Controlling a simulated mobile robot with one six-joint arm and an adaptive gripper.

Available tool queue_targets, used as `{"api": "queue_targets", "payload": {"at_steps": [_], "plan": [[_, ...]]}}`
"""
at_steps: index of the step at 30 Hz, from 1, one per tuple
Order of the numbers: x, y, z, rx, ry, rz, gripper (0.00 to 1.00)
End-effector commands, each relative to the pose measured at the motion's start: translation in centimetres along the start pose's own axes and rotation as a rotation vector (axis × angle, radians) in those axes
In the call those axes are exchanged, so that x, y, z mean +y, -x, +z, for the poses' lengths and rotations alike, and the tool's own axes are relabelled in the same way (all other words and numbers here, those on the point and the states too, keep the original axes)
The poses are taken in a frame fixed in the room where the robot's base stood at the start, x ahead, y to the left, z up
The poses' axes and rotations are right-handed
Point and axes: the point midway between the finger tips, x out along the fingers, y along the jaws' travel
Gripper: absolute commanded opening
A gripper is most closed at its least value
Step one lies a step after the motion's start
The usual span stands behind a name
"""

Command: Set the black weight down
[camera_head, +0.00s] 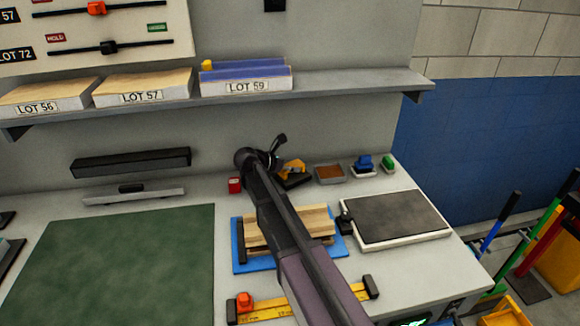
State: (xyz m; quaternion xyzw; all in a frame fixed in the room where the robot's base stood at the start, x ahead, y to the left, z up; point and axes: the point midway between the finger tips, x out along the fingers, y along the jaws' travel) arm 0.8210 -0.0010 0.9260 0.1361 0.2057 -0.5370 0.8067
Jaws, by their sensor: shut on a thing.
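My gripper (270,158) is at the far end of my dark arm, above the back of the worktop near the wall. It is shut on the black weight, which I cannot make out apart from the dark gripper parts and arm. A small yellow-and-black item (293,168) shows just right of the gripper. I cannot tell the gap between the held weight and the worktop.
A grey-topped plate (398,218) lies on the right. A blue tray (240,258) with wooden strips lies under my arm, with a yellow ruler (270,313) in front. Small red (235,185), blue (363,163) and green (388,163) items stand behind. The green mat (115,265) is clear.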

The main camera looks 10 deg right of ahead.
Motion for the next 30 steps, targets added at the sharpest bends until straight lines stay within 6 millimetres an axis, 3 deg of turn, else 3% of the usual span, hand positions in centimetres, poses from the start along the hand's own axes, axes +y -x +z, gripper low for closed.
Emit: {"api": "queue_targets", "payload": {"at_steps": [20,21,24,30], "plan": [[-0.01,-0.5,-0.77,-0.005,0.001,0.0,0.02],[-0.01,-0.46,-0.8,0.0,0.0,0.0,0.74],[-0.01,-0.46,-0.79,0.0,0.0,0.0,0.97],[-0.01,-0.45,-0.79,0.0,0.0,0.0,0.97]]}}
